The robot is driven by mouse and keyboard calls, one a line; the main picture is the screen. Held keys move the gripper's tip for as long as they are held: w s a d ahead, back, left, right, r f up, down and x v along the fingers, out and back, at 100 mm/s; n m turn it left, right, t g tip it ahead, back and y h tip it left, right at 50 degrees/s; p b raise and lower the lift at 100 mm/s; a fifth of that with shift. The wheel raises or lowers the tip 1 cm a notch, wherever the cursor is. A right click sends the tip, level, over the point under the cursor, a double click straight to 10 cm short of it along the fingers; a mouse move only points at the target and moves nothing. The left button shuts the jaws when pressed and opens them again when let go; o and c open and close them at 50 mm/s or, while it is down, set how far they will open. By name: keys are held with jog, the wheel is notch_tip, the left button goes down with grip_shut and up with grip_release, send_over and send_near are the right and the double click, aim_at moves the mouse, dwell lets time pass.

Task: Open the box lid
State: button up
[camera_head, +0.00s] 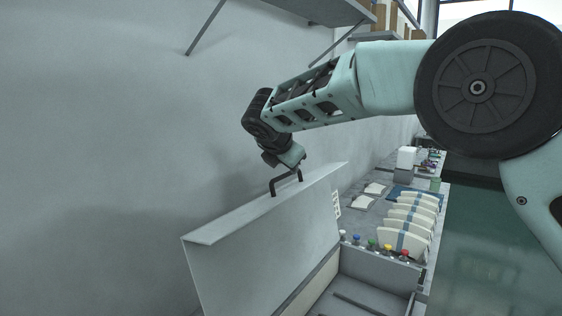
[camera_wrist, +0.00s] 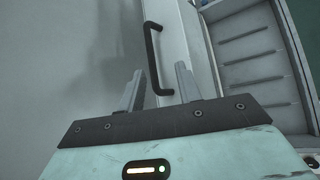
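The box lid (camera_head: 265,250) is a flat pale grey panel, raised and standing steeply up from the box (camera_head: 375,268) in the head view. The box's interior is open to view at the bottom right. A dark bar handle (camera_head: 286,183) sits on the lid's upper edge. My gripper (camera_head: 291,167) is right at this handle, from above. In the wrist view, the gripper's two grey fingers (camera_wrist: 159,72) are spread apart. The near end of the handle (camera_wrist: 152,58) shows between them, with a gap visible on each side. Whether a finger touches it cannot be told.
A grey wall (camera_head: 110,130) stands close behind the lid. Coloured buttons (camera_head: 373,244) line the box's far edge. Beyond them, several white curved parts (camera_head: 405,225) stand on the bench. Shelves (camera_head: 320,10) hang above. Green floor (camera_head: 485,250) lies free at the right.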

jog(key=b+v, duration=0.1)
jog(key=v, duration=0.6)
jog(key=shift+r+b, duration=0.15)
jog(key=shift+b, duration=0.25)
